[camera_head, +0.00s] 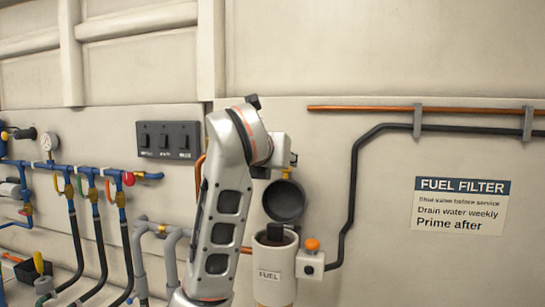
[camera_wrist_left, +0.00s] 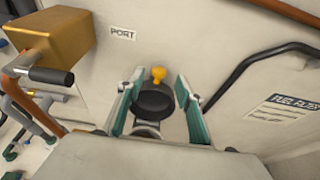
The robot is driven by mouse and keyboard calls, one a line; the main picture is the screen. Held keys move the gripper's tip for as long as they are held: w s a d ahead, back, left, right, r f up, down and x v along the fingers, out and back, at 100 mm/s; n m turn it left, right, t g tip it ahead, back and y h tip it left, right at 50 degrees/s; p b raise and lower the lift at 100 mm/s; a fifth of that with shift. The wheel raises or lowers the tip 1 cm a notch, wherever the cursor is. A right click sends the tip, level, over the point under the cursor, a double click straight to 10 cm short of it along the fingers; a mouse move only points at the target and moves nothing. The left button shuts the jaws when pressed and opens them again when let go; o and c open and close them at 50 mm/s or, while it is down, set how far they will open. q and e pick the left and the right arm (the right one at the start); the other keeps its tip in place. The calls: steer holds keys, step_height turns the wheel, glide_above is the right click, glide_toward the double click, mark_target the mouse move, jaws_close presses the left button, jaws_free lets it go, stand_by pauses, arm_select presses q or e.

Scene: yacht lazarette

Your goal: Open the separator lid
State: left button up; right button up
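The separator (camera_head: 275,280) is a pale cylinder labelled FUEL in the head view. Its top is open, with a dark inside and a black block showing in it. Its round black lid (camera_head: 284,202) stands raised, tilted up behind the opening, with a small yellow knob (camera_head: 287,173) at its upper edge. The left wrist view shows the lid (camera_wrist_left: 154,103) and the yellow knob (camera_wrist_left: 158,74) between the two fingers of my left gripper (camera_wrist_left: 159,82). The fingers are apart, with gaps beside the lid. My right gripper is not in view.
A black hose (camera_head: 352,190) climbs the wall there. A switch panel (camera_head: 168,140) and blue pipes (camera_head: 90,170) with valves are left. The wall around the filter sign (camera_head: 460,206) is clear.

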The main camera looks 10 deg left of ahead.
arm_select(q)
steer(key=v, duration=0.7)
steer(key=shift+s, duration=0.25)
steer(key=shift+r, duration=0.15)
